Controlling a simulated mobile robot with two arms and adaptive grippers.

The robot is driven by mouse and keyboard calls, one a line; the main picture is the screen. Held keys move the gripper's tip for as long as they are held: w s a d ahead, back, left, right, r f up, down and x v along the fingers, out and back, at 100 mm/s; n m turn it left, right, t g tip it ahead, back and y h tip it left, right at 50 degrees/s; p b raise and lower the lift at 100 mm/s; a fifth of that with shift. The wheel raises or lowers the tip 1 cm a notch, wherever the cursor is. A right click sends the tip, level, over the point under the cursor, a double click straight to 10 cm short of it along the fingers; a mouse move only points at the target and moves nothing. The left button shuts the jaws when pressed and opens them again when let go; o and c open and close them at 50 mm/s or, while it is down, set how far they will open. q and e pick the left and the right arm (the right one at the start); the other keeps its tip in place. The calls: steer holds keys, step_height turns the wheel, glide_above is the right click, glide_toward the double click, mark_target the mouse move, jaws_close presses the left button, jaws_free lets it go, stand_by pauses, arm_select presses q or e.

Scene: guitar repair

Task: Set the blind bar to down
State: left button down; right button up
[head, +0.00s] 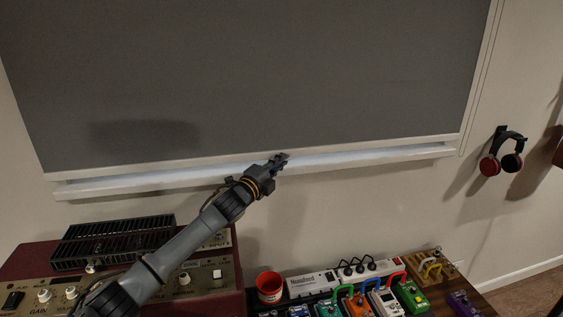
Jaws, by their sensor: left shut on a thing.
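The grey blind (300,70) hangs over the window and covers nearly all of it. Its pale bottom bar (370,145) sits a little above the white window sill (410,153), with a thin bright strip between them. My left gripper (282,157) reaches up from the lower left and is shut on the blind bar near its middle. The fingertips cover a small part of the bar. My right gripper is not in view.
Below the window stand a red amplifier (215,262) with a black vented box (115,241) on it, a red cup (270,287), a power strip (350,272) and several effect pedals (384,302). Headphones (502,155) hang on the wall at the right.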

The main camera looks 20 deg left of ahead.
arm_select(q)
steer(key=c, duration=1.5)
jaws_free()
steer(key=v, duration=1.2)
steer(key=shift+a, duration=0.1)
